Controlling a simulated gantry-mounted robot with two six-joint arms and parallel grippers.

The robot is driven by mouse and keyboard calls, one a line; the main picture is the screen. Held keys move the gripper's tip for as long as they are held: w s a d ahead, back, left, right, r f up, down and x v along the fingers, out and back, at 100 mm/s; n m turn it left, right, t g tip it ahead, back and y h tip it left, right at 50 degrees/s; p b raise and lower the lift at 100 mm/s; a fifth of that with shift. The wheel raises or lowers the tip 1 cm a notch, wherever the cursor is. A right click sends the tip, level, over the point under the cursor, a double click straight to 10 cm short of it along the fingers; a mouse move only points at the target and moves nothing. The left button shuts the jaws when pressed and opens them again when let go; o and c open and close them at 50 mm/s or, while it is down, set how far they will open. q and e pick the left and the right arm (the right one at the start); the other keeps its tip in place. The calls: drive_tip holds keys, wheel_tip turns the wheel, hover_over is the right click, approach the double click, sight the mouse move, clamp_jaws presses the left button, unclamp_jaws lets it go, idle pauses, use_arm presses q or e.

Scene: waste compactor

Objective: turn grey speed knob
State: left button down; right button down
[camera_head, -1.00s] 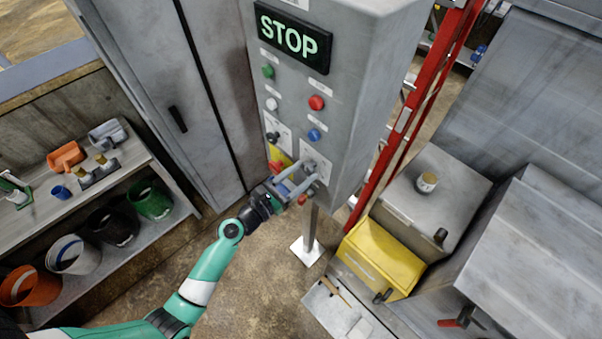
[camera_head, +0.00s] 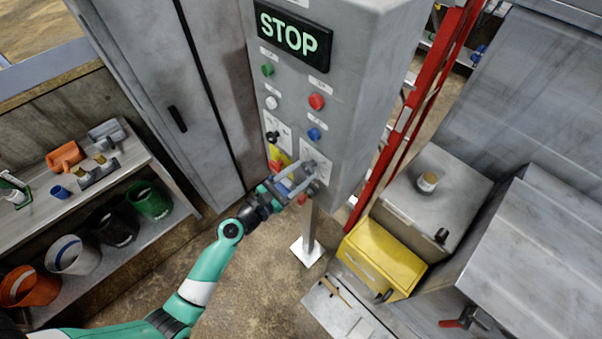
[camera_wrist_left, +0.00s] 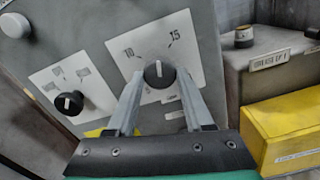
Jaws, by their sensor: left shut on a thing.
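The grey speed knob (camera_wrist_left: 158,74) sits on a white dial plate (camera_wrist_left: 160,50) with marks such as 10 and 15, on the grey control panel. Its white pointer line stands near upright in the left wrist view. My left gripper (camera_head: 311,170) reaches the panel from below left in the head view. In the wrist view its two fingers (camera_wrist_left: 161,76) are closed on either side of the knob. In the head view the fingers partly hide the knob. My right gripper is not in view.
A black selector knob (camera_wrist_left: 69,102) sits on the plate to the left. Green (camera_head: 267,70), red (camera_head: 316,101) and blue (camera_head: 314,134) buttons are above, below a lit STOP sign (camera_head: 292,39). A yellow bin (camera_head: 382,257) stands at lower right.

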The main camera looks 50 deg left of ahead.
use_arm(q)
drive_tip(key=m+b, duration=0.1)
drive_tip(key=m, duration=0.4)
drive_tip(key=shift+m, duration=0.3)
drive_tip(key=m+b, duration=0.1)
drive_tip(key=m, duration=0.3)
drive_tip(key=shift+b, duration=0.4)
drive_tip(key=m+b, duration=0.2)
drive_tip(key=m, duration=0.3)
drive_tip(key=shift+m, duration=0.4)
drive_tip(key=shift+r+m+b, duration=0.15)
drive_tip(key=shift+m+b, duration=0.7)
drive_tip(key=shift+m, duration=1.05)
drive_tip(key=shift+c, duration=1.5)
unclamp_jaws()
drive_tip(key=shift+s, duration=0.1)
